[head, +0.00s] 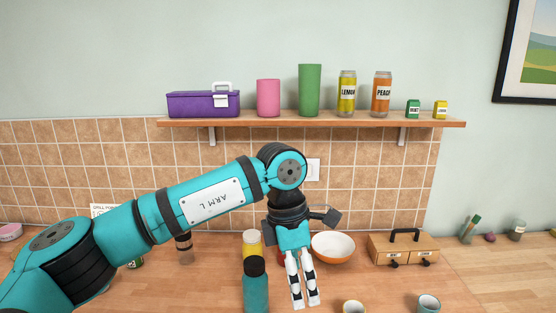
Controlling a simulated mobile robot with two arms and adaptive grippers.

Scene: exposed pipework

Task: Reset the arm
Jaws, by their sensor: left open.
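My left arm (205,198) comes in from the left in the head view, bent at the elbow, with its forearm rising to the middle. My left gripper (306,300) hangs from it with its two white fingers pointing down over the wooden counter. The fingers are a little apart, with nothing visible between them. A teal bottle (256,288) stands just left of the fingers. My right gripper is not in this view.
A wooden drawer box (403,249) stands right. A shelf (330,123) above holds a purple toolbox (203,104), cups and jars.

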